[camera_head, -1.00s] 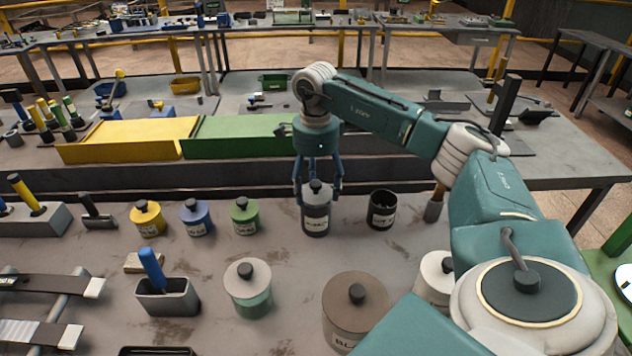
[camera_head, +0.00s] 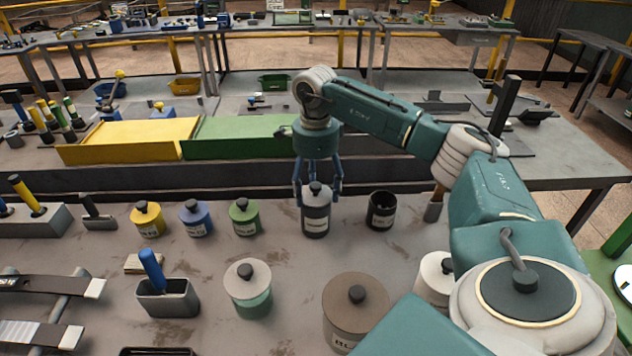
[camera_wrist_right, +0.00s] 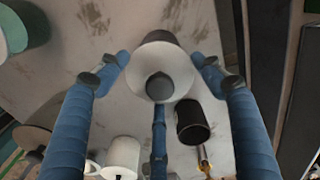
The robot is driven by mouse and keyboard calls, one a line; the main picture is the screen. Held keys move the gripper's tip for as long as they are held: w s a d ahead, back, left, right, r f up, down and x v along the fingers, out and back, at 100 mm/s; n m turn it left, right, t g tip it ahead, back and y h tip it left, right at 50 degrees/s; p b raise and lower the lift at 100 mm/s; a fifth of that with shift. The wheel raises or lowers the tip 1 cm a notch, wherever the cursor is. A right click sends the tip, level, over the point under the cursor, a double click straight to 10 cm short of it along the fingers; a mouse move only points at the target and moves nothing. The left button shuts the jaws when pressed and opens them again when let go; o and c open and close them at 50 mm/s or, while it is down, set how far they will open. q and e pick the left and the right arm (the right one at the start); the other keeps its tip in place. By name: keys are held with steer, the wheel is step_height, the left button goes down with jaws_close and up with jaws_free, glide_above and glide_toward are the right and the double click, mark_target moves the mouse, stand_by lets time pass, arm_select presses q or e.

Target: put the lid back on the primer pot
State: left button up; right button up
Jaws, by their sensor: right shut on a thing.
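My right gripper (camera_head: 317,184) comes down from above over a dark grey pot (camera_head: 316,222). Its blue fingers are shut around a light grey lid (camera_head: 316,195) with a dark knob. The lid sits on top of the pot, level as far as I can see. In the right wrist view, the lid (camera_wrist_right: 160,72) lies between the fingers of the gripper (camera_wrist_right: 160,75), with the pot's dark side behind it. I cannot read the pot's label surely enough to say it is the primer. My left gripper is not in view.
An open black pot (camera_head: 382,210) stands just right of the gripper. Lidded green (camera_head: 244,218), blue (camera_head: 196,219) and yellow (camera_head: 147,220) pots stand to the left. A large brown-lidded pot (camera_head: 355,310) and a white-and-green pot (camera_head: 249,290) are nearer. Green (camera_head: 235,138) and yellow panels lie behind.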

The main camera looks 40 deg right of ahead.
stand_by(0.4)
steer(key=o, duration=1.5)
steer(key=shift+o, duration=0.2)
steer(key=shift+r+p, duration=2.85)
steer(key=shift+r, duration=0.7)
steer(key=shift+c, duration=0.5)
jaws_close()
